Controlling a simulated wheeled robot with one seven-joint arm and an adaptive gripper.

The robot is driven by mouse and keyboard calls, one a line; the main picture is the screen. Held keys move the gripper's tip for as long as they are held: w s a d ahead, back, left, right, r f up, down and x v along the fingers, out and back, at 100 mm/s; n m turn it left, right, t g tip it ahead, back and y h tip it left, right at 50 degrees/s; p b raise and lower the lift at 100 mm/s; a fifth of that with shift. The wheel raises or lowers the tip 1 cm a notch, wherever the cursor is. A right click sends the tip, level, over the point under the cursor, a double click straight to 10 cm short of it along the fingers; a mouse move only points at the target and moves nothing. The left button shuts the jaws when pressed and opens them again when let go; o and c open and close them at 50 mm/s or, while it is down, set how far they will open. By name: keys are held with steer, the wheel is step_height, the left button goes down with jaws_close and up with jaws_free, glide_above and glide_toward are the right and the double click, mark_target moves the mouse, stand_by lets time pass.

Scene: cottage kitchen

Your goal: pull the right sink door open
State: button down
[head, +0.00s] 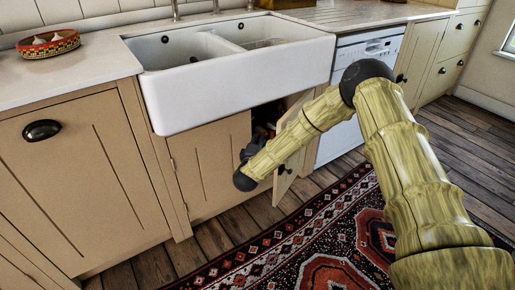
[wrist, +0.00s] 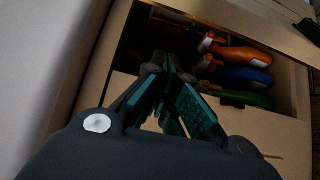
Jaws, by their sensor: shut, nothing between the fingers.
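The right sink door (head: 292,171) stands partly open under the white sink, swung outward at its right side, with a small dark knob on it. My arm covers much of it. The cabinet opening left of it is dark, with small items inside. My gripper (wrist: 165,75) is shut and empty; its fingertips point into the opening in the wrist view. In the head view the dark gripper (head: 258,143) is at the opening, left of the door, partly hidden by my own wrist. Whether it touches the door, I cannot tell.
The left sink door (head: 210,165) is closed. Orange (wrist: 245,55), blue (wrist: 243,77) and green (wrist: 247,98) bottles or handles lie inside the cabinet. A white dishwasher (head: 345,110) stands to the right. A patterned rug (head: 320,245) covers the clear floor in front.

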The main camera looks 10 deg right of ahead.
steer(key=d+b, duration=0.1)
steer(key=d, duration=0.3)
steer(key=shift+s, duration=0.15)
stand_by(0.4)
steer(key=shift+s, duration=0.1)
stand_by(0.4)
